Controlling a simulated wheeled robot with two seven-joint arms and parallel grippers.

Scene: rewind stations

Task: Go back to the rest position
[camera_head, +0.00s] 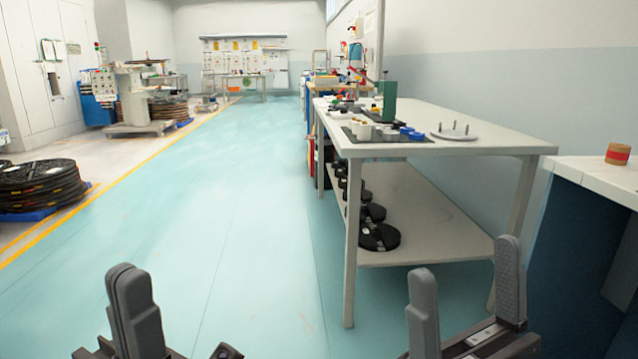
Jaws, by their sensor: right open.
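My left gripper (137,310) is at the bottom left, over the turquoise floor. Its fingers are seen nearly in line, one in front of the other, so the gap between them cannot be judged. My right gripper (466,300) is at the bottom right, in front of the table. Its two grey fingers stand wide apart with nothing between them. No object shows in either gripper.
A white table (480,133) with a lower shelf (440,225) stands ahead on the right, bearing small parts and black reels. A blue-sided counter (585,250) with a reddish roll (617,154) is at the right edge. Coil stacks (40,187) lie left. The middle floor (230,210) is clear.

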